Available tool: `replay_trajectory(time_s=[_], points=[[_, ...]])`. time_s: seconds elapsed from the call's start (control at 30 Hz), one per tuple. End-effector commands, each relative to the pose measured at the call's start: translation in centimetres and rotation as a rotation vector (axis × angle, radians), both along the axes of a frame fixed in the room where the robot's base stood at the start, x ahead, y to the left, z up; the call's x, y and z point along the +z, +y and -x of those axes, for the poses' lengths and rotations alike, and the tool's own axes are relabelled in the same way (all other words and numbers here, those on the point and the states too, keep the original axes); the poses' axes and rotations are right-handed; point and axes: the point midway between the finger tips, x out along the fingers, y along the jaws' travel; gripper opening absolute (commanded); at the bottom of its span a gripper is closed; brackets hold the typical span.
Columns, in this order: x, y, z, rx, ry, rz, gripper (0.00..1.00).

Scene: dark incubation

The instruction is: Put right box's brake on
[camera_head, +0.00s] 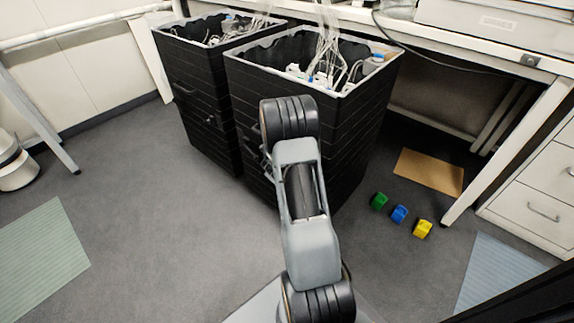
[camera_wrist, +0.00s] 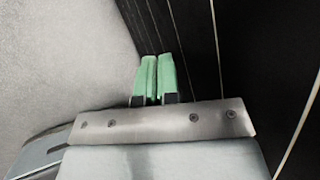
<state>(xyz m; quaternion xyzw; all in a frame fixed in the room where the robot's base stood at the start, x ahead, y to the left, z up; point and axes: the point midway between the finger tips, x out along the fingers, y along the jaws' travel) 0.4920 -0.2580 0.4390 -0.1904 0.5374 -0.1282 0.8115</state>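The right box (camera_head: 355,130) is a tall black bin with a pale rim, standing under the table edge with cables and small white and blue parts inside. My arm stands in front of it in the head view and hides part of its front. My gripper is hidden there. In the wrist view, my gripper (camera_wrist: 153,80) shows two green fingertips side by side, seemingly closed together with nothing visible between them. They are close to the ribbed black wall of a box (camera_wrist: 190,45); I cannot tell whether they touch it. I cannot make out the brake in either view.
A similar left box (camera_head: 185,75) stands close beside the right one. Green (camera_head: 379,201), blue (camera_head: 399,214) and yellow (camera_head: 422,229) blocks lie on the floor at right, near a brown mat (camera_head: 430,171) and a table leg (camera_head: 505,155).

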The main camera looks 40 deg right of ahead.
Motion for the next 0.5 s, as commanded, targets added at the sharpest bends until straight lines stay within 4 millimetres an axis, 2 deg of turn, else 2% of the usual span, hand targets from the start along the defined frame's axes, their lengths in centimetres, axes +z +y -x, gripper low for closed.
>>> replay_trajectory(time_s=[0.03,0.37,0.5], points=[[-1.05,0.07,0.69,-0.009,0.017,-0.012,0.0],[-1.13,0.0,0.82,-0.012,0.017,-0.013,0.0],[-0.4,0.24,0.7,-0.012,0.015,-0.012,0.0]])
